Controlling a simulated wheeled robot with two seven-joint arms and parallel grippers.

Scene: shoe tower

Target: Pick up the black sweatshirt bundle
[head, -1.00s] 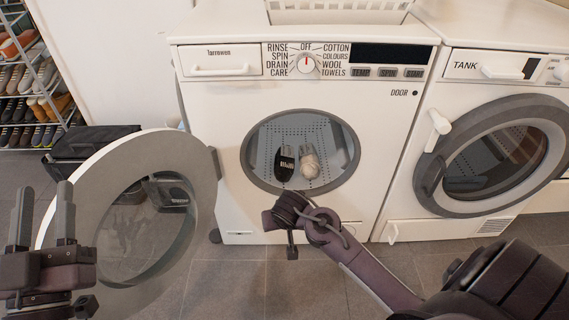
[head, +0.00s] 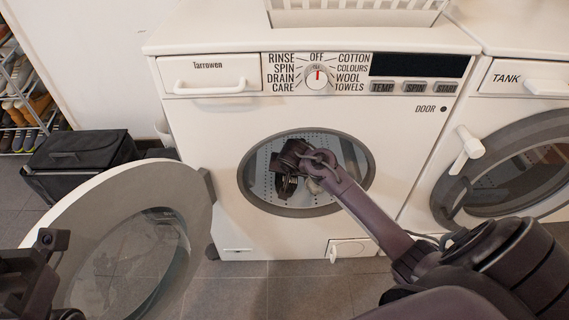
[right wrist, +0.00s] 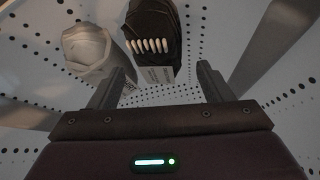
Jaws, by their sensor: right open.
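The black sweatshirt bundle (right wrist: 152,28), with a white label and a row of pale marks, lies inside the perforated drum (right wrist: 190,92). My right gripper (right wrist: 158,82) is open inside the drum, its two fingers apart and short of the bundle, with nothing between them. A pale beige bundle (right wrist: 88,48) lies left of the black one. In the head view my right gripper (head: 286,182) reaches through the round opening and hides most of the black bundle. Part of my left gripper (head: 40,262) shows at the lower left edge; its fingers cannot be made out.
The washer door (head: 95,215) stands swung open to the left, near my left arm. The washer's dark opening rim (head: 243,175) surrounds my right arm. A second machine (head: 505,105) is on the right. A black box (head: 85,150) and shoe rack (head: 15,100) stand at left.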

